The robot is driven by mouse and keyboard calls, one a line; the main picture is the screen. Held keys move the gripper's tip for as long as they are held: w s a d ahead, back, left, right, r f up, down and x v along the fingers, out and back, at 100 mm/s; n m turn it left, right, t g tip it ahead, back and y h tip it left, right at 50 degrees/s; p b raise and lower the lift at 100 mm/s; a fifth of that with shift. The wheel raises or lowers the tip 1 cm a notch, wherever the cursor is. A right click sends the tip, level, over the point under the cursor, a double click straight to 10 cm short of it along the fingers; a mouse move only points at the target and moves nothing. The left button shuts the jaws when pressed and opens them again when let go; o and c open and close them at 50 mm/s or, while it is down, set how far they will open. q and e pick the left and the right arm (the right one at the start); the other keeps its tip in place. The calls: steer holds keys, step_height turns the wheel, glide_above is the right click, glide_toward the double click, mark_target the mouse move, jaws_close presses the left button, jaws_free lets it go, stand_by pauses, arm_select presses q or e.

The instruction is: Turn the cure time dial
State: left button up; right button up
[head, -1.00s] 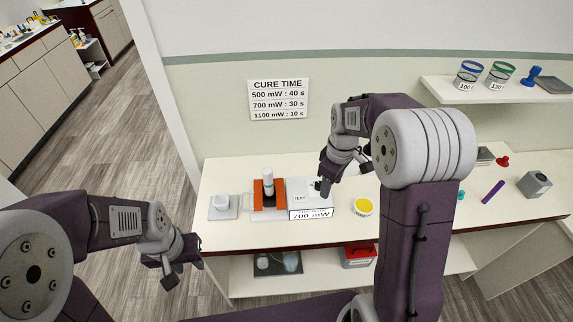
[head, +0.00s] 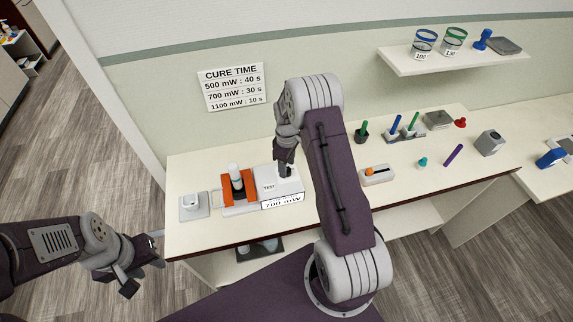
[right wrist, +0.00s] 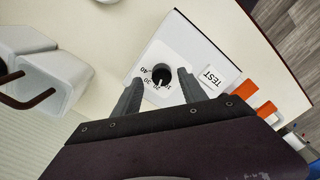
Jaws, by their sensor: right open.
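The dial (right wrist: 160,77) is a dark round knob with a pale pointer mark, on a white unit (right wrist: 182,48). Numbers 10 to 40 ring its lower and left side; the mark points down, near 10 and 20, but I cannot tell exactly. My right gripper (right wrist: 160,78) is open, one finger each side of the dial; contact is unclear. In the head view, my right gripper (head: 285,170) hides the dial on the unit, whose front label (head: 283,201) reads 700 mW. The wall sign (head: 233,87) gives 700 mW : 30 s. My left gripper (head: 145,274) is open and empty, left of the counter.
A TEST button (head: 269,187) and an orange holder with a white-capped bottle (head: 235,178) sit left of the dial. A small white device (head: 191,201) stands at the counter's left end. Cups, pens and boxes stand right. A shelf (head: 440,62) hangs above.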

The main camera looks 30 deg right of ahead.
steer(key=shift+s+f, duration=0.35)
steer(key=shift+w+f, duration=0.1)
steer(key=shift+w, duration=0.05)
steer(key=c, duration=0.3)
jaws_close()
arm_select(q)
steer(key=shift+s+r, duration=0.2)
arm_select(e)
steer(key=shift+m, duration=0.4)
steer(key=m, duration=0.3)
steer(key=shift+w, duration=0.1)
arm_select(q)
steer(key=shift+f+b, duration=0.4)
steer(key=shift+f, duration=0.05)
arm_select(e)
steer(key=shift+m, duration=2)
